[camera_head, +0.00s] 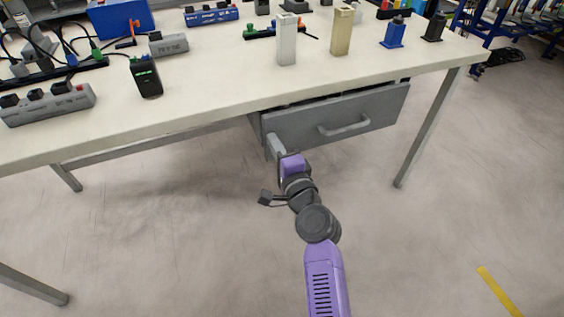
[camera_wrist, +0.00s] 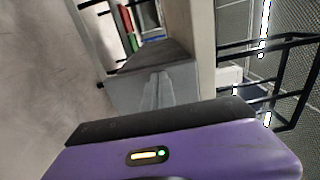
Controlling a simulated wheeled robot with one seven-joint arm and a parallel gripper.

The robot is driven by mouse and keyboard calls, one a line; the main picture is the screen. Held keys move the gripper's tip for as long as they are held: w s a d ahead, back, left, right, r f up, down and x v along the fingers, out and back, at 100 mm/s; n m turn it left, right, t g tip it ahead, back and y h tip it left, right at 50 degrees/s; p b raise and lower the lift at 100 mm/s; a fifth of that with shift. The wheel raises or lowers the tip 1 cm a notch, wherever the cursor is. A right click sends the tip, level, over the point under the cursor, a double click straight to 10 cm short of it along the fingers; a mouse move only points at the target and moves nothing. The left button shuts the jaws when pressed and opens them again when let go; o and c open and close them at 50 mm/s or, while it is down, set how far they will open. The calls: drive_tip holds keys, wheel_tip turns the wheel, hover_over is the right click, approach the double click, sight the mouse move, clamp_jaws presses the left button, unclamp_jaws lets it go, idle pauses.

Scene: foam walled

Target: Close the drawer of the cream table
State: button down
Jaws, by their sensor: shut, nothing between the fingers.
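The cream table (camera_head: 225,105) spans the head view. Its grey drawer (camera_head: 370,113) hangs under the front edge, with a bar handle (camera_head: 344,127) on its front. A dark gap shows behind the top of the drawer front, so the drawer stands partly open. My gripper (camera_head: 272,143) is shut and empty at the lower left end of the drawer front, left of the handle. In the wrist view my gripper (camera_wrist: 156,90) points at a grey surface of the drawer (camera_wrist: 118,92). I cannot tell whether the fingertips touch it.
Power strips (camera_head: 48,105), a black device (camera_head: 146,76), a blue box (camera_head: 120,17) and several small upright blocks stand on the tabletop. A table leg (camera_head: 428,128) stands right of the drawer. The floor in front is clear, with a yellow stripe (camera_head: 499,291) at right.

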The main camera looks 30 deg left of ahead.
drive_tip(key=b+x, duration=0.1)
drive_tip(key=x, duration=0.2)
drive_tip(key=shift+w+f, duration=0.1)
drive_tip(key=shift+w+a+r, duration=0.1)
drive_tip(key=shift+a+r, duration=0.05)
drive_tip(key=shift+r, duration=0.1)
idle(0.3)
